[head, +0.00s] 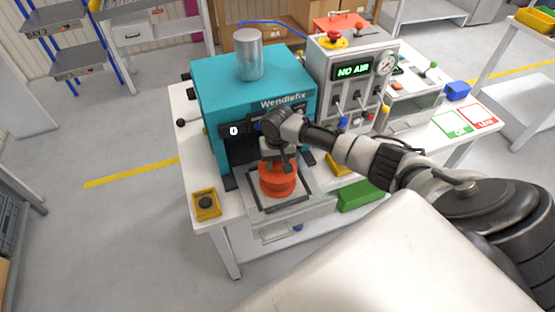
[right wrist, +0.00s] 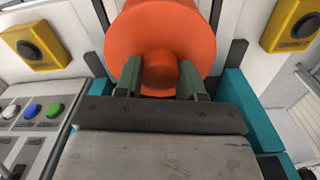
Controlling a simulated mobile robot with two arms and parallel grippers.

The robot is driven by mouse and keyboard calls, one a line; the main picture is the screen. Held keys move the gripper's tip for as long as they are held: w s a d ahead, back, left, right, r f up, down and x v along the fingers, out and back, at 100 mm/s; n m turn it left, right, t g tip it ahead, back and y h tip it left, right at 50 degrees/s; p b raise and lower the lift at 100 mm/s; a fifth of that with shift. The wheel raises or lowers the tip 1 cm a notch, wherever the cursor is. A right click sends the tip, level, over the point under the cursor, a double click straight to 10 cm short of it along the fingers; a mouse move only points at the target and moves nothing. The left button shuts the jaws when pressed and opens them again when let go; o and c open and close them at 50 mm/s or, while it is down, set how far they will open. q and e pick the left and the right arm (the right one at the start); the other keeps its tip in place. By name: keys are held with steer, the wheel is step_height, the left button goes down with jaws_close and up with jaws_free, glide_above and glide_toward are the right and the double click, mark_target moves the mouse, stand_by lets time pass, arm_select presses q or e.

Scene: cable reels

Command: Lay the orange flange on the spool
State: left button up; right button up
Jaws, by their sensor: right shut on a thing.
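The orange flange (right wrist: 160,35) is a round disc with a raised hub. In the right wrist view, my right gripper (right wrist: 159,80) is shut on that hub, one finger on each side. In the head view, my right gripper (head: 279,162) points down at the orange flange (head: 278,175), which is over the grey plate in front of the teal press. More orange shows just below the upper disc; I cannot tell whether it is the spool or part of the flange, nor whether they touch. The flange hides what is beneath it in the wrist view. My left gripper is not in view.
The teal press (head: 222,85) stands close behind my right gripper. A control box (head: 350,92) reading "NO AIR" is to its right. A yellow button box (head: 206,203) sits at the front left. A green bin (head: 360,196) is right of the plate.

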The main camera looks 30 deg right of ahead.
steer(key=o, duration=1)
step_height(320, 180, up, 11)
steer(key=shift+f+b, duration=0.1)
steer(key=shift+b, duration=0.9)
